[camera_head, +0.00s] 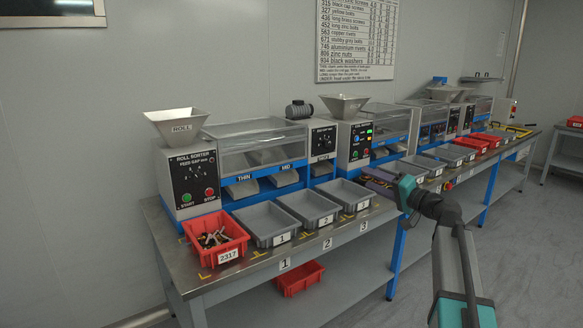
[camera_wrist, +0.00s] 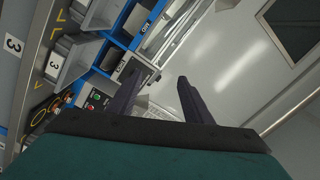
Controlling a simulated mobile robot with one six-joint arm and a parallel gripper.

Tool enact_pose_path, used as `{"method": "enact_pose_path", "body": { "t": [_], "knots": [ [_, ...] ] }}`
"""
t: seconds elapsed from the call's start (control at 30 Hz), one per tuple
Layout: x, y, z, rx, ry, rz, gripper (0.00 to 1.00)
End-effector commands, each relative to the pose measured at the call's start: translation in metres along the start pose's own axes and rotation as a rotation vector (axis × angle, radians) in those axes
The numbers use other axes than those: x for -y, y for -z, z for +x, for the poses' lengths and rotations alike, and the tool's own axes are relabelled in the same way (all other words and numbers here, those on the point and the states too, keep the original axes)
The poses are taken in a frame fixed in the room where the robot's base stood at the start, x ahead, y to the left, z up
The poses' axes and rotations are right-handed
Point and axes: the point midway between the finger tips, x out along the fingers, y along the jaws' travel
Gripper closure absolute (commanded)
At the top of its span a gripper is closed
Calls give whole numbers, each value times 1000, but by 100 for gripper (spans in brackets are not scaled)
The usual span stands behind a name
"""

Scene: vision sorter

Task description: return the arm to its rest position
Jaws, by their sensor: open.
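My gripper (camera_head: 376,182) is held out over the front part of the workbench, to the right of the grey bin numbered 3 (camera_head: 343,194). Its fingers point to the left in the head view. In the wrist view the two dark fingers (camera_wrist: 157,88) stand apart with nothing between them, so it is open and empty. My arm bends at the elbow and runs down to the lower right of the head view. The wrist view is tilted and shows the bench, the machines and the wall.
A red bin (camera_head: 216,236) labelled 2317 holds mixed small parts. Grey bins 1 (camera_head: 265,224) and 2 (camera_head: 308,208) stand beside it. The roll sorter (camera_head: 190,178) stands behind the red bin. Another red bin (camera_head: 299,278) is on the lower shelf. The floor at the right is clear.

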Motion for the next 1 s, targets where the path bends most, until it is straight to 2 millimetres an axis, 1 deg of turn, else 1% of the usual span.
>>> {"method": "enact_pose_path", "body": {
  "t": [0.07, 0.27, 0.47, 0.57, 0.67, 0.77, 0.87, 1.0],
  "knots": [
    [0, -4, 6, 10, -1, 8, 54],
    [-9, -19, 17, 32, -6, 33, 54],
    [-25, -39, 29, 59, -17, 67, 54],
    [-35, -54, 35, 77, -25, 89, 54],
    [-50, -76, 42, 102, -41, 118, 54],
    [-70, -104, 48, 136, -69, 143, 54],
    [-90, -133, 50, 171, -102, 163, 54],
    [-118, -178, 50, 230, -157, 183, 54]
  ]
}}
